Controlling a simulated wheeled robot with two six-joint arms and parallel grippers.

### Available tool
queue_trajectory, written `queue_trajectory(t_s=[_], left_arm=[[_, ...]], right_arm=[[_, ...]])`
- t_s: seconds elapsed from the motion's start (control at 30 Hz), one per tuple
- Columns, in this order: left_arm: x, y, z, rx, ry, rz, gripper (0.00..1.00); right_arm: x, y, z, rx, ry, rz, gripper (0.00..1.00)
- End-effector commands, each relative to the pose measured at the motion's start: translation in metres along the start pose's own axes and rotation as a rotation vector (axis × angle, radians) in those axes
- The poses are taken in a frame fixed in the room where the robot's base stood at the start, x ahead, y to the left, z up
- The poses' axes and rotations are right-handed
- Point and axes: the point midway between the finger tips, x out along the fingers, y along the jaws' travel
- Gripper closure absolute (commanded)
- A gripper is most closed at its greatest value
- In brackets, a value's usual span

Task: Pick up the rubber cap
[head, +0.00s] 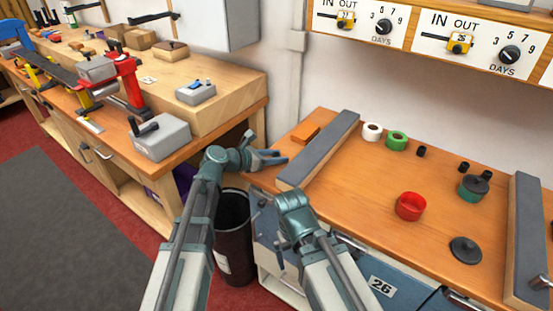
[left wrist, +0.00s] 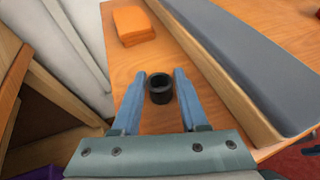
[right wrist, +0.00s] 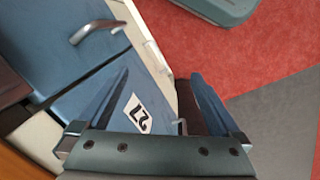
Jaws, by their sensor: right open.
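A small black hollow cylinder, which looks like the rubber cap (left wrist: 160,88), stands upright on the orange bench top in the left wrist view. My left gripper (left wrist: 163,78) is open, with one finger on each side of it; I cannot tell whether they touch it. In the head view my left gripper (head: 283,157) is at the left end of the bench, and the cap is not discernible there. My right gripper (head: 283,243) is low by the bench front; in the right wrist view the gripper (right wrist: 160,78) is open and empty.
A grey-topped wooden rail (head: 320,150) runs right beside the left gripper, with an orange block (head: 305,132) behind. Farther right are white (head: 372,131) and green (head: 396,140) rolls, a red cup (head: 410,206) and small black pieces (head: 421,152). A dark bin (head: 233,235) stands below.

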Motion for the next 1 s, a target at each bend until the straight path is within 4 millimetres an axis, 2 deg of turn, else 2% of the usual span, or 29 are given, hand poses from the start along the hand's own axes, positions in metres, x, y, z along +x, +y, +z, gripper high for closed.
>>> queue_trajectory(t_s=[0.03, 0.2, 0.23, 0.67, 0.87, 1.0], left_arm=[[0.0, 0.0, 0.0, 0.0, 0.0, 0.0, 0.68], [0.0, 0.0, 0.0, 0.0, 0.0, 0.0, 0.98], [0.0, 0.0, 0.0, 0.0, 0.0, 0.0, 1.0], [-0.002, 0.0, 0.003, 0.0, 0.0, 0.0, 1.0], [-0.008, 0.0, 0.018, 0.0, 0.0, 0.0, 1.0], [-0.015, 0.0, 0.035, 0.0, 0.0, 0.0, 1.0]], right_arm=[[0.0, 0.0, 0.0, 0.0, 0.0, 0.0, 0.0], [0.0, 0.0, 0.0, 0.0, 0.0, 0.0, 0.0], [0.0, 0.0, 0.0, 0.0, 0.0, 0.0, 0.0], [-0.004, 0.0, 0.0, 0.0, 0.0, 0.0, 0.0], [-0.019, 0.002, 0.001, 0.0, 0.0, 0.0, 0.0], [-0.038, 0.004, 0.002, 0.0, 0.0, 0.0, 0.0]])
